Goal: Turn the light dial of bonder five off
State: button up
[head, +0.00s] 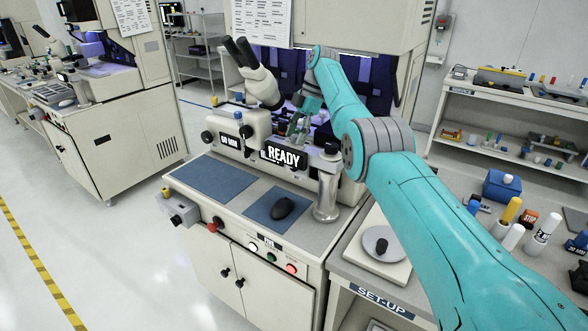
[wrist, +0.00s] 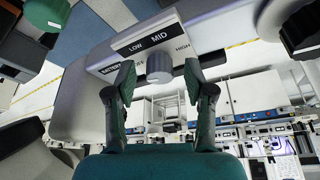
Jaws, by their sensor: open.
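In the wrist view a grey round dial (wrist: 159,68) sits below a plate (wrist: 147,38) marked LOW, MID and HIGH. I cannot tell where the dial points. My gripper (wrist: 160,80) is open, its green fingers to the left and right of the dial, with gaps. In the head view my gripper (head: 301,124) is at the front of the bonder (head: 222,231), beside the microscope (head: 258,80). The dial cannot be made out there. A small plate (head: 269,241) on the bonder's front seems to read FIVE.
A READY sign (head: 286,157) and a metal post (head: 326,192) stand close below my arm. A black mouse (head: 283,208) lies on a blue mat (head: 262,208). A set-up bench (head: 372,293) with several loose items is at right. The aisle floor at left is clear.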

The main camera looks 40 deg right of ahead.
jog(key=shift+m, duration=0.3)
